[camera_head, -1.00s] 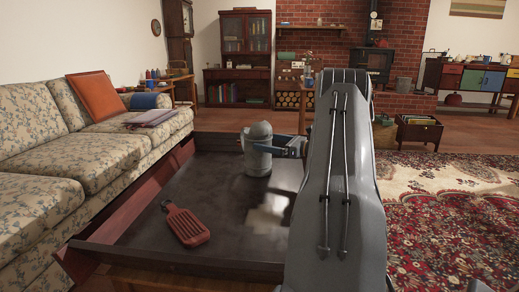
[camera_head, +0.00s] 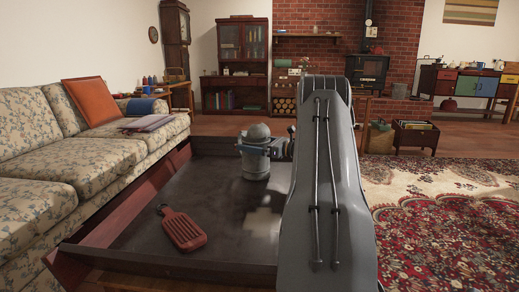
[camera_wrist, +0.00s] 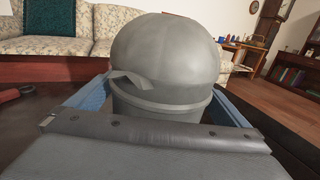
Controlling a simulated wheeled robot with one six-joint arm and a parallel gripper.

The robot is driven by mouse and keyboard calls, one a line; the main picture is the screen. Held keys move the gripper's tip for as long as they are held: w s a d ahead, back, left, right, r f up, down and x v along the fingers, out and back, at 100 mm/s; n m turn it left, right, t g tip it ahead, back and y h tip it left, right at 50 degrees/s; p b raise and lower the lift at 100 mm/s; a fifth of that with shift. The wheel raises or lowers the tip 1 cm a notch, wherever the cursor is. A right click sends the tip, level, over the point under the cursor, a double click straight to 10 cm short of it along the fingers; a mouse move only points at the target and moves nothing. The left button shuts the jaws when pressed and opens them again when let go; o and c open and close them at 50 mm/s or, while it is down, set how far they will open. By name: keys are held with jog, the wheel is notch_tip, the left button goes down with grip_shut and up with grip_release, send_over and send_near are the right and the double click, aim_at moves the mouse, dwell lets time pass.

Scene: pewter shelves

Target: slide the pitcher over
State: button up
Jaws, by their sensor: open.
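The grey pitcher (camera_head: 255,158) with a domed lid stands upright on the dark tray-like table (camera_head: 190,235), toward its far side. My gripper (camera_head: 258,147) is at the pitcher's upper part, its blue fingers on either side of it, open. In the wrist view the pitcher's dome (camera_wrist: 165,55) fills the middle, between the blue fingers (camera_wrist: 160,112); the fingers look close to it, but I cannot tell whether they touch. The lower body of the pitcher is hidden in the wrist view by the gripper's own housing.
A red-brown slotted paddle (camera_head: 183,229) lies on the table's near left. Raised wooden rims (camera_head: 120,207) edge the table. A floral sofa (camera_head: 70,150) stands close along the left. The table is clear between paddle and pitcher.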

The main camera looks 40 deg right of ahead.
jog(key=shift+w+a, duration=0.25)
jog(key=shift+w, duration=0.45)
jog(key=c, duration=1.9)
jog(key=shift+c, duration=0.2)
jog(key=shift+d, duration=0.15)
jog(key=shift+s+d, duration=0.5)
jog(key=shift+d, duration=0.2)
jog(key=shift+s+d, duration=0.5)
jog(key=shift+d, duration=0.2)
jog(key=o, duration=1.9)
